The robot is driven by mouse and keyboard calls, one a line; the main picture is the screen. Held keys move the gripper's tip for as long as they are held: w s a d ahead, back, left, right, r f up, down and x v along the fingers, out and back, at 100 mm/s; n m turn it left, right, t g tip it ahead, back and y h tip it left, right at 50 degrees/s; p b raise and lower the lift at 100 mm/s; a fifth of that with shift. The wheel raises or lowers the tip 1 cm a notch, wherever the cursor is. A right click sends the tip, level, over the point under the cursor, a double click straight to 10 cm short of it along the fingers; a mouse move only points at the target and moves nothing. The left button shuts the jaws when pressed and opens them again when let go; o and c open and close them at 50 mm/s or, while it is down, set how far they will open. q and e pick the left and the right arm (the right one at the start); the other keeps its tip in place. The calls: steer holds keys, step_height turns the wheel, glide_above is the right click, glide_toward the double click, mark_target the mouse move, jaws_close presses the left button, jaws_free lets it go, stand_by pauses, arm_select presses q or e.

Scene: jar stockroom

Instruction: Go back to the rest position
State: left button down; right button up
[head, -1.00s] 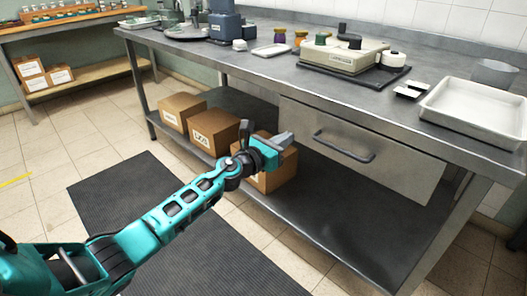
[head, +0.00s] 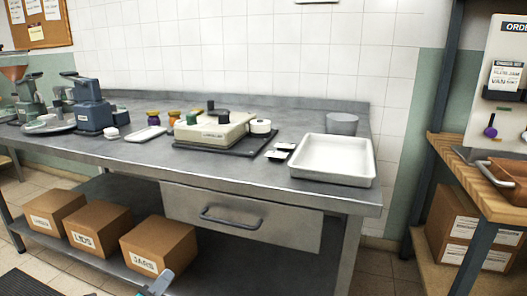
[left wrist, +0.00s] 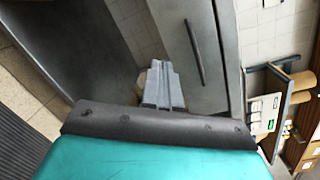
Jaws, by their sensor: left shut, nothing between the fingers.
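My left gripper (head: 158,283) shows only as a grey tip at the bottom edge of the head view, in front of the lower shelf and its boxes. In the left wrist view the two grey fingers of the left gripper (left wrist: 163,85) lie together, shut and empty. They point toward the steel workbench, with the drawer front (left wrist: 190,40) beyond them. The rest of the left arm is out of the head view. My right gripper is in neither view.
The steel workbench (head: 250,180) stands ahead, its drawer (head: 240,217) closed. A white tray (head: 333,160) and a scale (head: 213,132) are on top. Several cardboard boxes (head: 158,247) sit on the lower shelf. A wooden-topped bench (head: 470,185) stands at the right.

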arm_select(q)
steer(key=s+d+f+n+g, duration=0.3)
steer(key=s+d+f+n, duration=0.15)
steer(key=s+n, duration=0.55)
steer(key=s+d+f+n+g, duration=0.3)
steer(key=s+f+n, duration=0.3)
steer(key=n, duration=0.6)
steer(key=s+a+r+n+y+p, duration=0.1)
steer(key=s+r+p, duration=0.3)
steer(key=r+p, duration=0.9)
steer(key=shift+s+a+n+p, duration=0.2)
steer(key=shift+a+n+p, duration=0.4)
steer(key=shift+p, duration=1.5)
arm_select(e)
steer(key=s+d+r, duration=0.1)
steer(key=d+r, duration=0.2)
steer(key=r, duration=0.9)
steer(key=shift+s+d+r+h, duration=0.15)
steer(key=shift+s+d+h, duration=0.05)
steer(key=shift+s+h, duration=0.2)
arm_select(q)
steer(key=shift+d+r, duration=0.1)
